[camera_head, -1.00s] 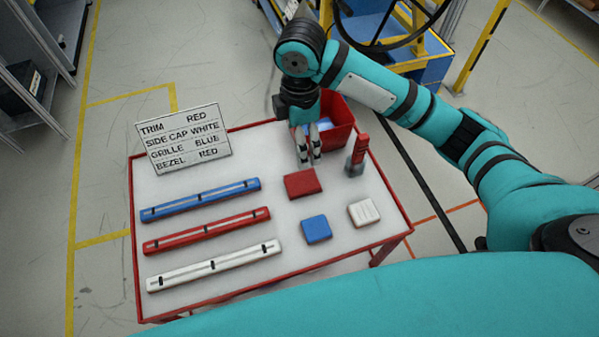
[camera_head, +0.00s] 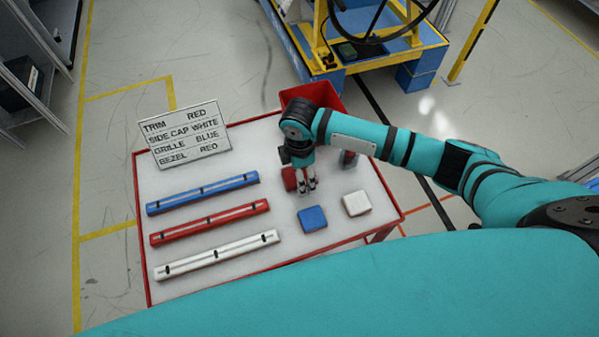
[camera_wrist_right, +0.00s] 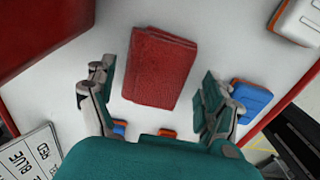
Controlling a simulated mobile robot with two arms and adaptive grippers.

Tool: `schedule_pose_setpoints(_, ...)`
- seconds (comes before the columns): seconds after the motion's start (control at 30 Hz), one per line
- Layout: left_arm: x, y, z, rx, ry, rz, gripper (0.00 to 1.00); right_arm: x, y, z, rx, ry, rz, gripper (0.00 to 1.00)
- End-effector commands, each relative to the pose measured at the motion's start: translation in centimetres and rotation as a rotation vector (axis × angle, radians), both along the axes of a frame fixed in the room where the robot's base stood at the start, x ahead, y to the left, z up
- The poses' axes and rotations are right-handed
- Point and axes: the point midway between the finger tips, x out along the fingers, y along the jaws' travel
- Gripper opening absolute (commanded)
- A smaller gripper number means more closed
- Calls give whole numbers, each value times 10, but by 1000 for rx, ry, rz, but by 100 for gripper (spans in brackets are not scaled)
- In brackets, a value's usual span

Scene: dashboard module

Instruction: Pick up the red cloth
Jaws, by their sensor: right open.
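The red cloth (camera_head: 289,178), a folded square, lies on the white table top. In the head view my right gripper partly hides it. In the right wrist view the cloth (camera_wrist_right: 160,68) shows almost whole, lying between and beyond the two spread fingers. My right gripper (camera_head: 308,188) points down over the table beside the visible part of the cloth. It is open and empty, with a finger on each side of the cloth in the right wrist view (camera_wrist_right: 158,78). I cannot tell its exact height above the table. My left gripper is not in view.
Blue (camera_head: 202,193), red (camera_head: 210,222) and white (camera_head: 217,255) bars lie at left. A sign (camera_head: 185,134) stands behind them. A red bin (camera_head: 328,96) is at the back.

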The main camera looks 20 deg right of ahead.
Motion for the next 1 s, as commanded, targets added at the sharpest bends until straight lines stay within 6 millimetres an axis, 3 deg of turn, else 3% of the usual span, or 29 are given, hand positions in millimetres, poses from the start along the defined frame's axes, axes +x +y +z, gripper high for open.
schedule_pose_setpoints(0.3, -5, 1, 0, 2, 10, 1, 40, 0, 0, -7, 0, -1, 1, 85)
schedule_pose_setpoints(0.73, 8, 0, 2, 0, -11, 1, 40, 0, 0, -7, 0, -1, 0, 29)
schedule_pose_setpoints(1.0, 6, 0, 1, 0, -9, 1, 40, 0, 0, -6, 0, -1, 0, 28)
